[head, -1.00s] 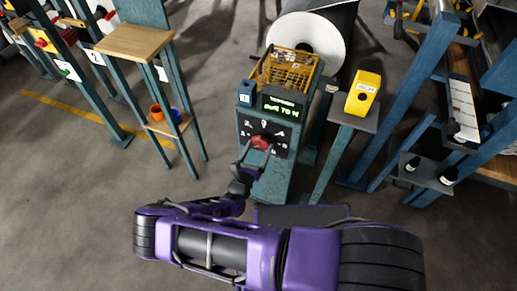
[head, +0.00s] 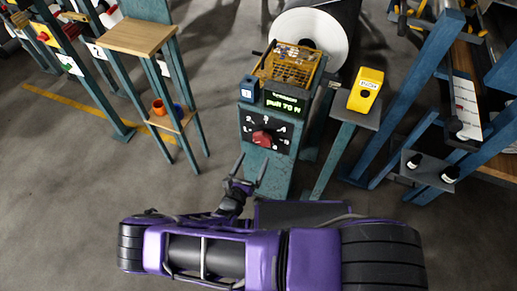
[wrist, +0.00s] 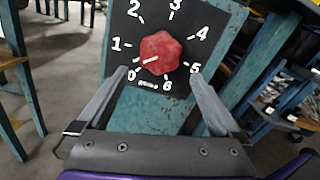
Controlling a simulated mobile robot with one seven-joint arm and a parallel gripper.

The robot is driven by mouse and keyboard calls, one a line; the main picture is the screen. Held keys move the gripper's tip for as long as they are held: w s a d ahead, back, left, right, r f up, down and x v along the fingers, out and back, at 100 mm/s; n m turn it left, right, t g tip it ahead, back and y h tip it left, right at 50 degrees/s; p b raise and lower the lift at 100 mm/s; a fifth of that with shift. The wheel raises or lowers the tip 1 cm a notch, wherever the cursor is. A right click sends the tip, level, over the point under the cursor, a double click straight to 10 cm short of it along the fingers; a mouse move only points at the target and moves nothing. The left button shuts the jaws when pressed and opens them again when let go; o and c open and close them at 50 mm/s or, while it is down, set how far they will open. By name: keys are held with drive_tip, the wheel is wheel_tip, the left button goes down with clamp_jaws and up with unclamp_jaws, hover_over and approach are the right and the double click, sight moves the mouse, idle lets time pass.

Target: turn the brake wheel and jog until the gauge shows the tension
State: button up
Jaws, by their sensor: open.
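The brake wheel is a red, lobed knob (head: 262,137) on a black dial panel (head: 285,126) numbered 0 to 6, on the front of a teal stand. In the wrist view the knob (wrist: 161,50) has a white line pointing lower left, between 0 and 1, nearer 0. My gripper (head: 251,164) is open and empty in front of the stand, below the knob and apart from it. Its fingers (wrist: 159,76) spread either side below the knob. A display (head: 285,103) above the dial glows with green text, too small to read surely. A yellow box (head: 367,90) stands at right.
A wire basket (head: 290,66) sits atop the stand, with a large white roll (head: 311,36) behind. The yellow box rests on a grey post shelf (head: 356,118). A wooden-topped stand (head: 135,38) is at left. Blue racks are at right. Floor between left stand and dial is clear.

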drive_tip(key=v, duration=1)
drive_tip(key=shift+s, duration=0.15)
